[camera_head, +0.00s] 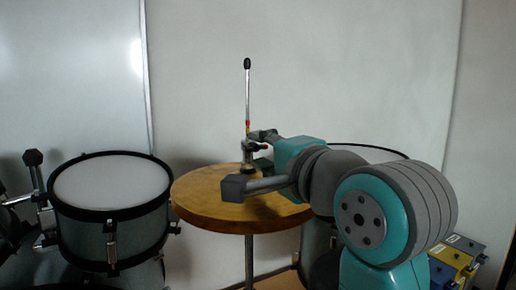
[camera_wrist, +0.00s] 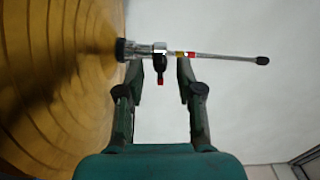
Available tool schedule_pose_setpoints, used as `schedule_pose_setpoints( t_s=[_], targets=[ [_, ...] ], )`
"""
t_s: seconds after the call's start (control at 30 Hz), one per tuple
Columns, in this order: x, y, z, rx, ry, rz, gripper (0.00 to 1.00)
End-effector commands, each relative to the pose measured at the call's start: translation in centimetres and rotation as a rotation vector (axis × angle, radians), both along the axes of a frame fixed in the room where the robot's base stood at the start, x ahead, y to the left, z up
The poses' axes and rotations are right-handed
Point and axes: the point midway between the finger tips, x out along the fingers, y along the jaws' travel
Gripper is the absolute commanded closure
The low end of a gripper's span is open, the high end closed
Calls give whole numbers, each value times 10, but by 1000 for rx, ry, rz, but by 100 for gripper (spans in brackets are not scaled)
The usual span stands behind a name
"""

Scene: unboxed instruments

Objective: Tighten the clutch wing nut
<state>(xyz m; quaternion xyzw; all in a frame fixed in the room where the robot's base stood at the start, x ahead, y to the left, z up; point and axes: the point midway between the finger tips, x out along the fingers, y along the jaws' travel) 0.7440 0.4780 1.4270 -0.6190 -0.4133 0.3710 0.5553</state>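The bronze cymbal (camera_head: 222,200) lies flat on a stand in the head view, and fills the left of the wrist view (camera_wrist: 50,85). The clutch (camera_wrist: 138,49) sits on the rod at its centre. The rod (camera_head: 247,95) stands upright with a black tip. The dark wing nut (camera_wrist: 159,63), with a red end, sticks out from the clutch toward my gripper (camera_wrist: 158,72). My gripper is open, with one finger on each side of the wing nut and a visible gap to both. In the head view my gripper (camera_head: 258,141) is beside the clutch, partly hiding it.
A drum (camera_head: 110,185) with a white head stands left of the cymbal. Another dark-rimmed cymbal or drum edge (camera_head: 370,147) shows behind my arm. Yellow and blue cases (camera_head: 455,257) are at the lower right. A pale wall is behind.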

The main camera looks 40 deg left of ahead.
Motion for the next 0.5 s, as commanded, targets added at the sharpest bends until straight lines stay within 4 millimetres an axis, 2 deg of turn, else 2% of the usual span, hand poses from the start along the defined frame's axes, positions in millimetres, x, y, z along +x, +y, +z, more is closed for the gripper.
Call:
schedule_pose_setpoints(
  t_s=[0.5],
  targets=[
    [-1,-2,0,0,-2,0,60]
  ],
)
